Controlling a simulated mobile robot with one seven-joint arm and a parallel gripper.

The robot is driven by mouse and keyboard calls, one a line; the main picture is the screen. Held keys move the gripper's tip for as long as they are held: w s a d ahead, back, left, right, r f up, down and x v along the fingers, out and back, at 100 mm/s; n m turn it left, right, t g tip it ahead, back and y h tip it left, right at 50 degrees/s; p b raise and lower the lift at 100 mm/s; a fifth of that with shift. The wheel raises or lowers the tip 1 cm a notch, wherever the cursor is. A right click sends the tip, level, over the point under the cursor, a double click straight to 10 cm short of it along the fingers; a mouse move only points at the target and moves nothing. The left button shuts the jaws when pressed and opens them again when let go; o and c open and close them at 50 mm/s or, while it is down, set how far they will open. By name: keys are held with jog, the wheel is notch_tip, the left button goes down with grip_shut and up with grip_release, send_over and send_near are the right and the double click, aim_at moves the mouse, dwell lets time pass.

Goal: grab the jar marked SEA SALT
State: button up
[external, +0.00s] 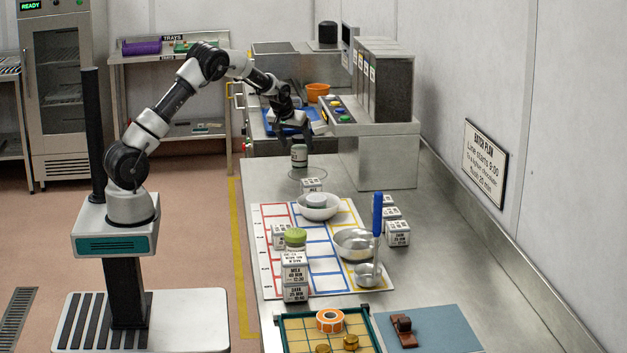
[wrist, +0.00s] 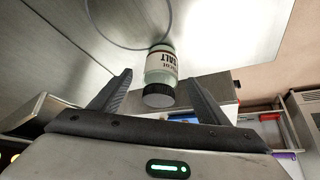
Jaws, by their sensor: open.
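The jar (external: 299,156) stands upright on the steel bench, a pale jar with a dark lid and a white label. In the wrist view the jar (wrist: 161,75) appears lid toward me, and its partly turned label shows "SALT"; the word above it is hard to read. My gripper (external: 294,134) is above the jar in the external view, pointing down. In the wrist view my gripper (wrist: 158,80) is open, with one finger on each side of the jar in the picture. I cannot tell how far down the fingers reach beside it.
A thin ring mark (external: 308,174) lies on the bench by the jar. A dispenser unit (external: 375,155) stands to the right.

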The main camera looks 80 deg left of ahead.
aim_at(300, 153)
jog(key=shift+x, duration=3.1)
jog(key=shift+s+d+f, duration=0.1)
jog(key=shift+s, duration=0.05)
jog(key=shift+c, duration=0.3)
jog(key=c, duration=1.3)
